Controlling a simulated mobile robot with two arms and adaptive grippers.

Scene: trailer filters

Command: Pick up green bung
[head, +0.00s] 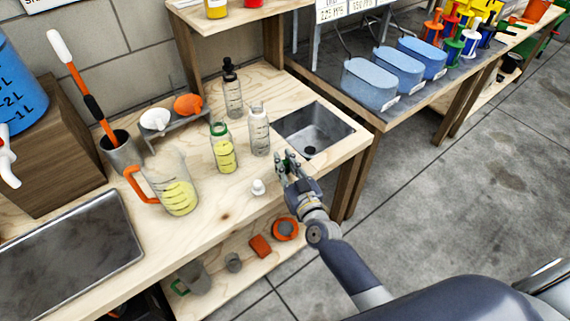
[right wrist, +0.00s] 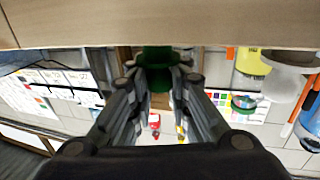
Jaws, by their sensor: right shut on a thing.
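The green bung (right wrist: 158,72) is between the fingertips of my right gripper (right wrist: 158,82) in the right wrist view. My right gripper is shut on it. In the head view my right gripper (head: 284,165) is at the front left corner of the sink, and only a little of the green bung (head: 289,159) shows between its fingers. I cannot tell how far the bung is above the bench. My left gripper is not in view.
The sink (head: 314,130) lies just beyond the gripper. A clear bottle (head: 259,130), a bottle with yellow liquid (head: 224,152) and a small white stopper (head: 258,187) stand to its left. A jug (head: 177,192) is further left. The bench's front strip is mostly clear.

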